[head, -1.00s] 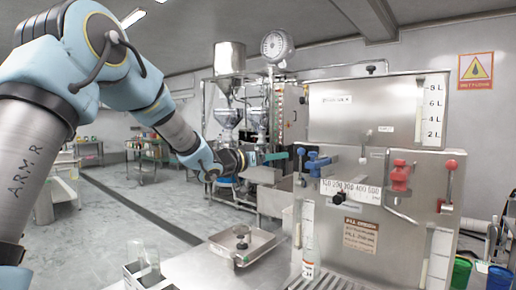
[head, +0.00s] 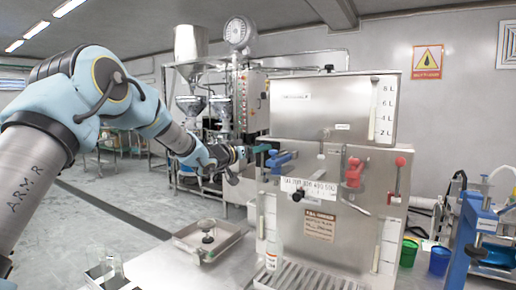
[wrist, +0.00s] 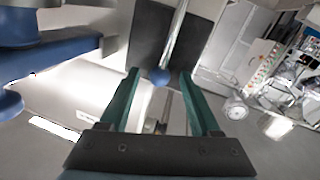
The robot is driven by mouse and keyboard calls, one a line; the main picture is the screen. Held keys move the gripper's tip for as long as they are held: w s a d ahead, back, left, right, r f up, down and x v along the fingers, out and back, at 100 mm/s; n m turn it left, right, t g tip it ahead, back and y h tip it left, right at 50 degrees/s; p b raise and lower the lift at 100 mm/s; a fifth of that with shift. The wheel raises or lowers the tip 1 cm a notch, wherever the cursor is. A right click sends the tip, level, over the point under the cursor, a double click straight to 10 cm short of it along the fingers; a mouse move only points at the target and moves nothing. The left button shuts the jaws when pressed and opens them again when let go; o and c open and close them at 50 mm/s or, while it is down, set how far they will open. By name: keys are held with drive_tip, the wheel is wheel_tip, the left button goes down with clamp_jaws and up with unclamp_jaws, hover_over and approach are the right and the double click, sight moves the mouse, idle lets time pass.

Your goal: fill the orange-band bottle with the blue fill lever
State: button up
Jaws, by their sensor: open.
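The steel filling machine (head: 335,120) has a blue fill lever (head: 280,158) at its upper left front and a red lever (head: 353,173) to the right. My gripper (head: 262,148) is just left of the blue lever in the head view.
A steel tray (head: 208,240) with a small dark-knobbed item lies left of the grate. Glass containers (head: 108,265) stand at the lower left. Green (head: 408,252) and blue (head: 440,260) cups and a blue press (head: 470,235) are at the right.

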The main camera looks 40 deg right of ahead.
drive_tip(key=shift+c, duration=0.3)
clamp_jaws()
idle(1.1)
